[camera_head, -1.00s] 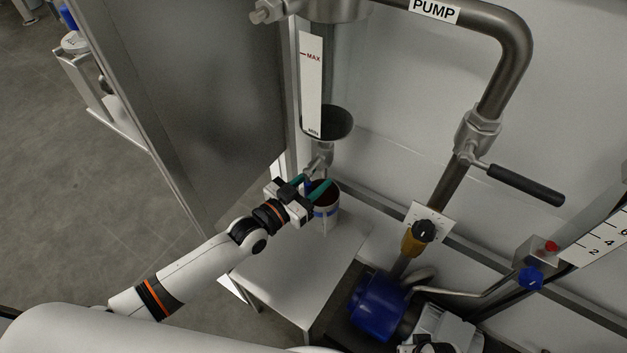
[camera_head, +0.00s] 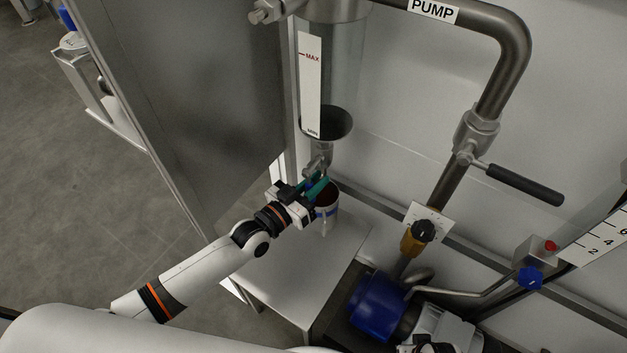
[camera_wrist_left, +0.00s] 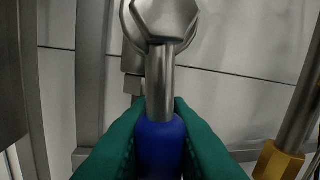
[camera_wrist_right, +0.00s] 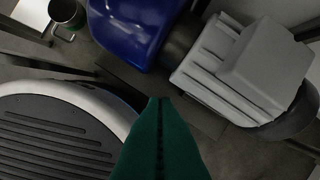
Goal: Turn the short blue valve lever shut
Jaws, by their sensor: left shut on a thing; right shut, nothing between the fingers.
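The short blue valve lever (camera_wrist_left: 160,145) fills the space between the green fingers of my left gripper (camera_wrist_left: 158,150) in the left wrist view. Its metal stem runs up to a hex-shaped valve body (camera_wrist_left: 165,18). In the head view my left gripper (camera_head: 317,188) is at the valve (camera_head: 318,163) under the sight-glass tank, shut on the lever, which is mostly hidden by the fingers. My right gripper (camera_wrist_right: 158,105) shows in the right wrist view, its green fingers shut together with nothing between them, near the blue pump motor.
A blue pump (camera_head: 378,305) and a black-handled pipe valve (camera_head: 525,185) are to the right.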

